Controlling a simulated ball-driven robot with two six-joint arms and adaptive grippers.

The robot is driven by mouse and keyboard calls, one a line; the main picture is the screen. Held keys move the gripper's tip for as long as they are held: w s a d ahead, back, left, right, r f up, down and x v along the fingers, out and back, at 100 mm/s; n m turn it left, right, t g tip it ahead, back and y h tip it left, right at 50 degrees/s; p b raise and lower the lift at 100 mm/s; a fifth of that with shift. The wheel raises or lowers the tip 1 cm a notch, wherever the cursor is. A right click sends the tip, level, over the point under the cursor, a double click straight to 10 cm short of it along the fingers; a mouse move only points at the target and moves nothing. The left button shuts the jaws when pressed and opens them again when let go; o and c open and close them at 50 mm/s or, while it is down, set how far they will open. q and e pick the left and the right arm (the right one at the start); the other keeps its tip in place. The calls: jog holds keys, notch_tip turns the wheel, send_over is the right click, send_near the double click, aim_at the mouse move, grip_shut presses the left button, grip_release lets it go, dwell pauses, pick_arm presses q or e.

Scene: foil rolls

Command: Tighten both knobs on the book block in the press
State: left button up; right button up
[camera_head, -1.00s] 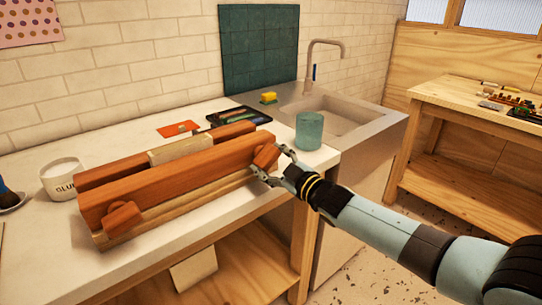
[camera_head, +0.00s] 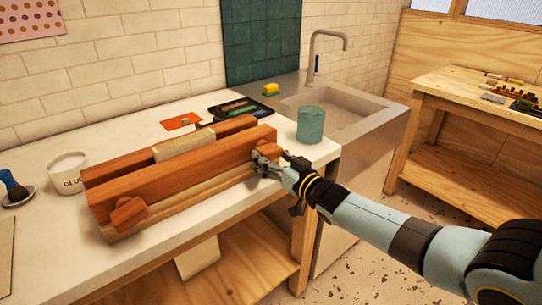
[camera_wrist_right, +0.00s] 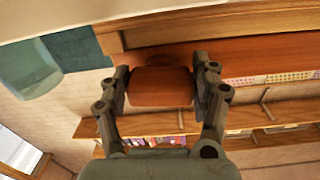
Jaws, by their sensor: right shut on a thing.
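The wooden press (camera_head: 190,170) lies along the white worktop, with two reddish-brown beams. The pale book block (camera_head: 184,145) sits between the beams. The left knob (camera_head: 128,213) is a reddish wooden block on the press's front face, with nothing touching it. My right gripper (camera_head: 264,163) is at the right end of the front beam and largely covers the right knob there. In the right wrist view the right knob (camera_wrist_right: 160,87) sits between the two fingers of my right gripper (camera_wrist_right: 163,90), which is shut on it. My left gripper is out of view.
A white glue pot (camera_head: 69,174) stands behind the press's left end, with a brush (camera_head: 14,187) in a dish farther left. A teal cup (camera_head: 311,124) stands right of the press near the sink (camera_head: 330,105). A dark tray (camera_head: 240,110) and red card (camera_head: 181,121) lie behind.

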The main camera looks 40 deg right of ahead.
jog(key=shift+s+f, duration=0.25)
jog(key=shift+f, duration=0.15)
jog(key=o, duration=0.9)
jog(key=shift+a, duration=0.1)
jog(key=shift+c, duration=0.2)
jog(key=o, duration=0.3)
jog(key=shift+r, duration=0.3)
jog(key=s, duration=1.2)
jog(key=shift+d, duration=0.4)
